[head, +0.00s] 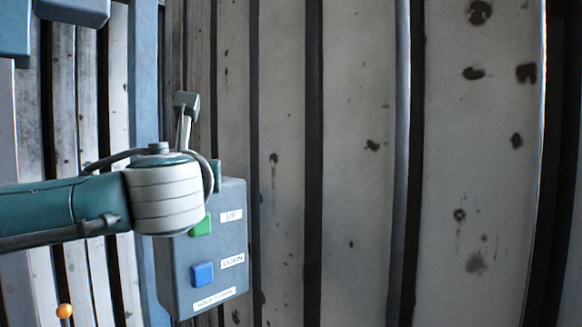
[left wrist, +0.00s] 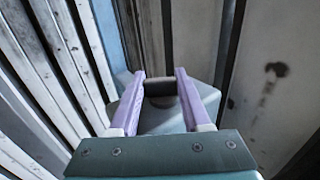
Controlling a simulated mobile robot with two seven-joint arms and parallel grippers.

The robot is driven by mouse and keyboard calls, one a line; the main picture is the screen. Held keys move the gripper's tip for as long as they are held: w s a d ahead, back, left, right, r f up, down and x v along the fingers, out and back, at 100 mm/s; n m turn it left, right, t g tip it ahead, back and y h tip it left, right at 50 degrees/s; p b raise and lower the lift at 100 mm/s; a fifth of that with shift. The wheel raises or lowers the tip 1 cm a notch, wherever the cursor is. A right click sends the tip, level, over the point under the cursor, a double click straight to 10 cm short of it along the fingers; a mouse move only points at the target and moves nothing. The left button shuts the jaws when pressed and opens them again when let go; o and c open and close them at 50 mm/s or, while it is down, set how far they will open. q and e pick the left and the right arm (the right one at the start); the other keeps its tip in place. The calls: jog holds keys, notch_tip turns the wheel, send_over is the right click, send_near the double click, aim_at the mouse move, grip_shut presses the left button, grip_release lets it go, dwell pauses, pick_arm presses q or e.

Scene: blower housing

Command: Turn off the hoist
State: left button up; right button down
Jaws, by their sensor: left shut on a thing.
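The hoist control box (head: 236,265) is a grey-blue box in the head view, with a green button (head: 201,226) near the label "UP" and a blue button (head: 203,274) below it. My left arm's wrist covers the box's upper left part. My left gripper's fingers are hidden in the head view. In the left wrist view my left gripper (left wrist: 161,75) has its two pale purple fingers on either side of a dark knob-like part (left wrist: 160,88) at the box, and is shut on it. The knob's exact setting cannot be told. My right gripper is not in view.
A ribbed, stained metal wall (head: 355,160) fills the right and middle behind the box. A blue upright post (head: 146,75) stands just left of the box. A small orange ball (head: 64,311) shows at lower left. The space right of the box looks clear.

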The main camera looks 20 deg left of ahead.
pick_arm(q)
grip_shut()
jog(key=shift+y, duration=0.3)
jog(key=shift+d+r+n+g+y+p, duration=0.1)
jog(key=shift+n+g+y+p, duration=0.7)
jog(key=shift+n+p, duration=0.1)
jog(key=shift+n+g+y, duration=0.8)
jog(key=shift+g+y, duration=0.1)
jog(key=n+g+y, duration=0.1)
jog(key=n+g+b, duration=0.1)
jog(key=shift+f+g+y, duration=0.2)
jog(key=shift+g+y, duration=0.1)
jog(key=shift+y, duration=0.1)
jog(key=shift+n+g+y+b, duration=0.5)
jog(key=shift+n+g+b, duration=0.3)
jog(key=shift+g+b, duration=0.25)
jog(key=shift+r, duration=0.1)
